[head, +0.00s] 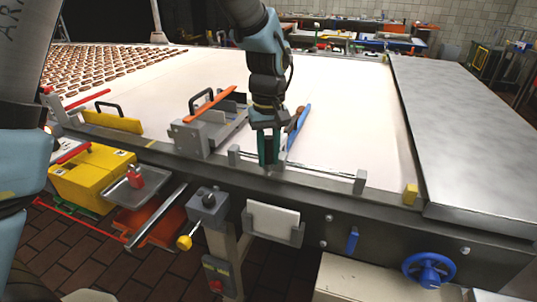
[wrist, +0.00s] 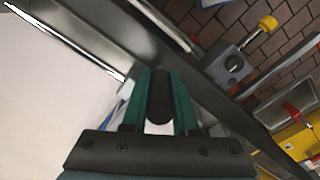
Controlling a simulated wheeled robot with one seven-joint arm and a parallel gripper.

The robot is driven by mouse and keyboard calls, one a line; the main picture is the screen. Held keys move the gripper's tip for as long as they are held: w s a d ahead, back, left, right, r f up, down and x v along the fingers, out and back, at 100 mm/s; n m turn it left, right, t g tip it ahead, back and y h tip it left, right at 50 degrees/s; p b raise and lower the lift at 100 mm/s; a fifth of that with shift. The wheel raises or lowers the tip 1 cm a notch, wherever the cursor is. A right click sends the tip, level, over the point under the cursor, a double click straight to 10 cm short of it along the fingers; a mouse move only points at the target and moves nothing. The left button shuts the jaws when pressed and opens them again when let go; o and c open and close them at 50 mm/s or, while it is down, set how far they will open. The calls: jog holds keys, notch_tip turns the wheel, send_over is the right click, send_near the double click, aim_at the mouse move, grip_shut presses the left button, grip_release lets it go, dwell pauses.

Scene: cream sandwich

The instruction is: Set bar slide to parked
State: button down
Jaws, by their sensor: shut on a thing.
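The bar slide (head: 320,172) is a thin metal rod along the front edge of the conveyor, between two grey end posts. My gripper (head: 268,160) points down at the rod, much nearer the left post (head: 234,156) than the right post (head: 360,182). In the wrist view its two green fingers (wrist: 158,85) are closed on a dark rounded knob (wrist: 159,98). The knob seems to belong to the slide, but its base is hidden. In the head view my fingers hide the knob. No parked mark is readable.
A blue-handled tool (head: 298,127) lies close behind my gripper. A yellow block (head: 410,194) sits at the right edge. The pale belt (head: 350,110) is clear to the right.

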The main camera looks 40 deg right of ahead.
jog(key=shift+d, duration=0.1)
dwell(0.3)
jog(key=s+d, duration=0.9)
jog(key=s, duration=0.5)
jog(key=shift+s, duration=0.3)
jog(key=shift+s+d, duration=0.1)
jog(key=shift+d, duration=0.05)
jog(key=c, duration=0.7)
grip_release()
jog(key=shift+r, duration=0.15)
notch_tip(320, 180, up, 11)
jog(key=shift+f+b, duration=0.2)
jog(key=shift+b, duration=0.95)
